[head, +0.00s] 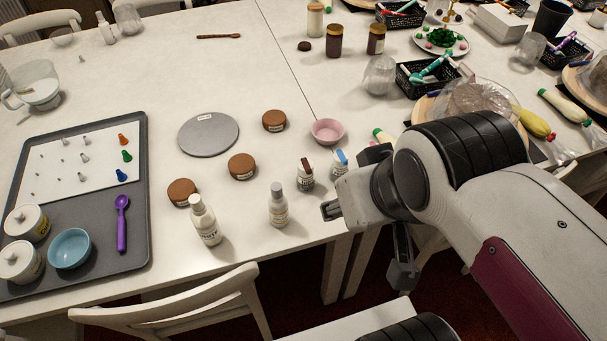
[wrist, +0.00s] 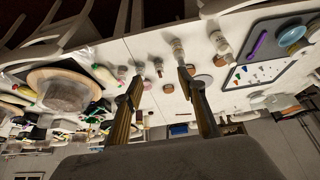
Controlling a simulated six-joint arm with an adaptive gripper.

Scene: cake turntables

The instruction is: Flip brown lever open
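A small clear jar with a brown lever on its lid (head: 306,175) stands upright near the table's front edge in the head view. A similar jar with a blue lid (head: 339,162) stands just right of it, partly behind my wrist. In the wrist view, a small jar (wrist: 158,67) shows between my fingers, far off; its lever is too small to make out. My gripper (wrist: 160,82) is open and empty, its two fingers wide apart. It is apart from the jars. Whether the brown lever is up or down is unclear.
White bottles (head: 278,205) (head: 206,222) stand left of the jars. A pink bowl (head: 327,131) and brown round tins (head: 242,167) lie behind. A grey turntable disc (head: 208,135) and a tray (head: 130,255) are left. A chair (head: 175,308) stands in front.

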